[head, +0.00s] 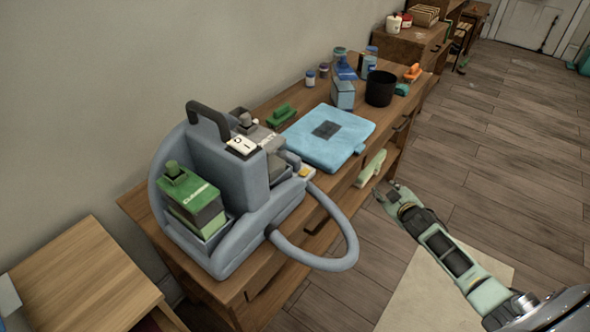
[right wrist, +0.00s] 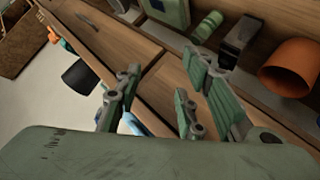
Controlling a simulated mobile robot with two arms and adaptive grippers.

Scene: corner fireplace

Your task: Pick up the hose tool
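A blue-grey cleaning machine (head: 245,185) with a dark handle and a green-topped box in its side stands on the wooden cabinet. Its hose (head: 345,240) loops out over the cabinet's front edge and back to the machine's right side. A small pale piece with a yellow part (head: 304,171) sits near the hose's upper end; I cannot tell for sure that it is the hose tool. My right gripper (head: 385,191) is right of the hose loop, apart from it, beside the cabinet front. In the right wrist view its green fingers (right wrist: 160,98) are spread with nothing clearly between them. My left gripper is out of view.
On the cabinet top (head: 290,105) lie a folded blue item (head: 328,137), a black cup (head: 380,88) and several small containers. A pale green item (head: 370,168) sits low at the cabinet front. An orange cup (right wrist: 290,68) shows in the wrist view. The floor right is clear.

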